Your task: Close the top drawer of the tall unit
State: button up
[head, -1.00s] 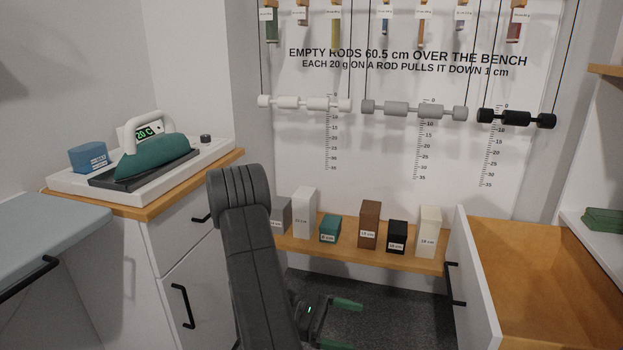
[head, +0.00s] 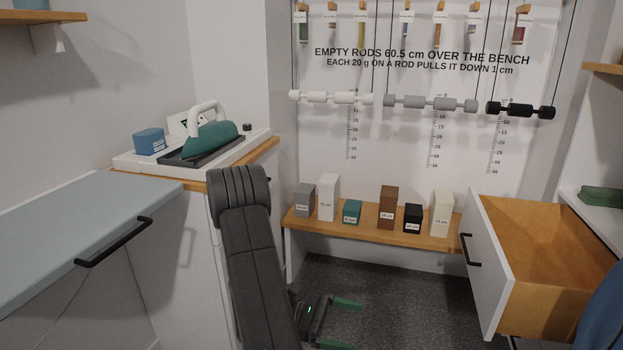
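An open drawer (head: 490,265) with a white front, black handle and wooden inside juts out at the right. Its inside looks empty where I can see it. The body of the unit it belongs to is mostly cut off at the right edge. My gripper (head: 352,324) is low in the middle of the view, over the dark floor, left of the drawer front and apart from it. Its two green-tipped fingers are spread with nothing between them.
A wooden bench (head: 380,227) with several labelled blocks stands at the back. Hanging rods (head: 430,103) are on the wall above. A cabinet with a green iron (head: 210,139) and a blue-grey surface (head: 80,225) are at left. Dark floor (head: 400,290) is clear. Something blue (head: 603,315) shows at lower right.

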aim_at(535, 267)
jog(key=k+j+z, duration=0.2)
jog(key=z, duration=1.75)
jog(key=k+l, duration=0.05)
